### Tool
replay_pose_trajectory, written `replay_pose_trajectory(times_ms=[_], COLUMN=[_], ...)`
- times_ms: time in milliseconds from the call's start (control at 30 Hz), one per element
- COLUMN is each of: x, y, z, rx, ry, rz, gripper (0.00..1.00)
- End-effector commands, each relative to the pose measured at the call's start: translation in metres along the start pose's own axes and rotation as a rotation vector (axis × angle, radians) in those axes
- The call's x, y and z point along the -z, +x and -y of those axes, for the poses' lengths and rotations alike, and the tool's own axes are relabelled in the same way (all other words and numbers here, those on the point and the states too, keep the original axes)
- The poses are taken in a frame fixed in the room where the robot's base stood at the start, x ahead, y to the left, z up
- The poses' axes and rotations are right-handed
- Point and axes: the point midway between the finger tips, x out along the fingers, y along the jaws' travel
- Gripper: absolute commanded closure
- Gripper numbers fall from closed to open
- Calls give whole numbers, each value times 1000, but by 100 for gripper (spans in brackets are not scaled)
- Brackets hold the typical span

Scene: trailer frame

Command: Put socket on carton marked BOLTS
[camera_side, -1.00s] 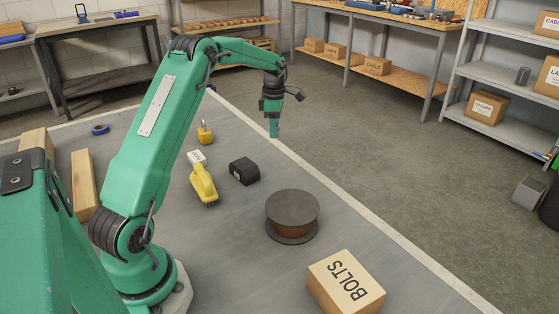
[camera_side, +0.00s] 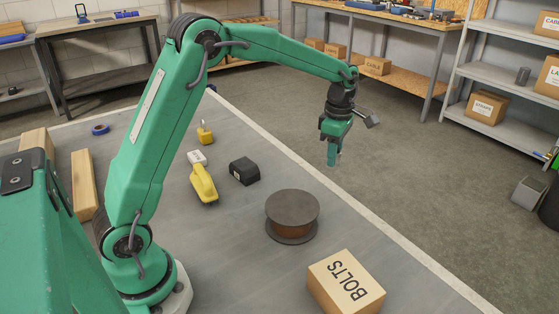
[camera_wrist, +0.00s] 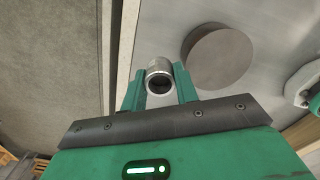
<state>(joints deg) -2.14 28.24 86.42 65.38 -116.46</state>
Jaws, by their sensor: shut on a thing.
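The carton marked BOLTS (camera_side: 346,284) stands on the grey work surface at the front, its lettered top facing up. My gripper (camera_side: 332,160) is in the air near the table's far right edge, beyond the cable spool and well apart from the carton. In the wrist view my gripper (camera_wrist: 160,90) is shut on the socket (camera_wrist: 159,76), a short silver metal cylinder with a dark hole, held between the two green fingers. In the side view the socket is too small to tell from the fingers. The carton is not clearly visible in the wrist view.
A dark-topped spool (camera_side: 292,214) stands behind the carton; it also shows in the wrist view (camera_wrist: 217,58). A black block (camera_side: 244,171), a yellow-handled tool (camera_side: 204,183), a yellow padlock (camera_side: 205,133) and wooden beams (camera_side: 84,184) lie farther left. Bare surface surrounds the carton.

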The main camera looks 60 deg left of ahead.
Motion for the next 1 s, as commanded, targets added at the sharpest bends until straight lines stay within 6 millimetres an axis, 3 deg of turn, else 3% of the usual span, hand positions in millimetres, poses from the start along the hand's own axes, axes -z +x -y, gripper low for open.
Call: replay_pose_trajectory(times_ms=[33, 200, 500, 700, 1000], x=[-15, -52, -102, -122, -135], y=[-4, -11, -22, -27, -33], z=[14, 57, 141, 199, 285], rx=[-2, -2, -2, -2, -2], ry=[32, 118, 270, 372, 523], rz=[1, 1, 1, 1, 1], gripper=[95, 95, 95, 95, 95])
